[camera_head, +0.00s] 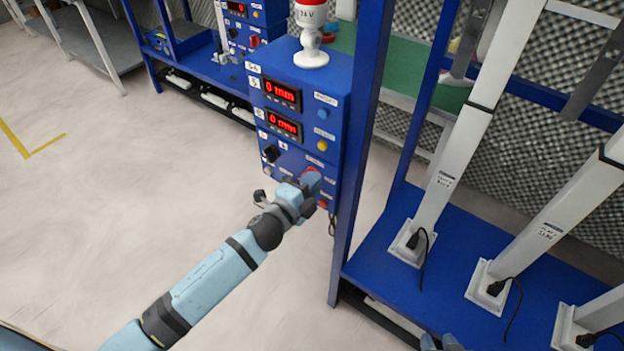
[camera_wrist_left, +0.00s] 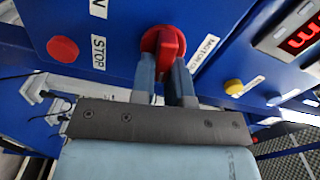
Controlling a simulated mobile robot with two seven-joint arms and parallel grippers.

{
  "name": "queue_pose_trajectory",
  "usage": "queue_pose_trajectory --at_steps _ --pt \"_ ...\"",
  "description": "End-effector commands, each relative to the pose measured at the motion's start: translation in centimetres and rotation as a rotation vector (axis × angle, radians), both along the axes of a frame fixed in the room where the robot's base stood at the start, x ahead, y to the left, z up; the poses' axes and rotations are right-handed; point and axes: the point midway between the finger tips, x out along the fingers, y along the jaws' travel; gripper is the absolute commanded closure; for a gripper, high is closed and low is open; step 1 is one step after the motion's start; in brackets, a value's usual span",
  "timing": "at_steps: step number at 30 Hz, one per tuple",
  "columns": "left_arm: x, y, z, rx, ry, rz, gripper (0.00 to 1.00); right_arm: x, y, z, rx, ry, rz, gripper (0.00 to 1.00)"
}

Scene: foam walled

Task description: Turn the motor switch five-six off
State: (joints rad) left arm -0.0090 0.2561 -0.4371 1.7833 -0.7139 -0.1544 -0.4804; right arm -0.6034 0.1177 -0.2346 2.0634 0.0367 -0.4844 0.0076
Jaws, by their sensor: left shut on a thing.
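The red rotary motor switch (camera_wrist_left: 170,42) is on the front of a blue control box (camera_head: 335,105); it also shows in the head view (camera_head: 309,171), partly hidden by my gripper. A small label at the box's upper left edge seems to read 5-6. My left gripper (camera_head: 311,184) is at the box's lower front, with its two fingers on either side of the red knob, shut on it; the wrist view shows these fingers (camera_wrist_left: 164,72) as well. A label beside the knob looks like MOTOR ON. Pale blue tips, likely my right gripper (camera_head: 441,343), show at the bottom edge.
A red button (camera_wrist_left: 62,48) with a STOP label and a yellow button (camera_wrist_left: 233,87) flank the switch. Two red displays (camera_head: 282,94) are lit above. A blue frame post (camera_head: 356,150) stands close right of the box. Floor at left is clear.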

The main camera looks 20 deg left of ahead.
Motion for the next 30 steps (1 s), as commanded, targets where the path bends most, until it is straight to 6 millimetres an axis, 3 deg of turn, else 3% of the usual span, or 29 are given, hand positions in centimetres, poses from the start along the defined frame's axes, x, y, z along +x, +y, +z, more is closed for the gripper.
queue_pose_trajectory --at_steps 12,27,28,30 --pt "-0.02 -0.02 -0.31 0.147 -0.052 0.0 1.0 -0.07 -0.01 -0.03 0.0 0.003 0.0 0.6" --pt "-0.02 -0.02 -0.34 0.161 -0.057 0.0 1.0 -0.25 -0.12 -0.16 -0.005 0.007 0.004 0.6" --pt "-0.02 -0.02 -0.34 0.161 -0.057 0.0 0.78 -0.27 -0.13 -0.16 -0.005 0.007 0.004 0.6" --pt "-0.02 -0.02 -0.33 0.16 -0.057 0.0 0.62 -0.29 -0.12 -0.17 -0.005 0.007 0.004 0.6"
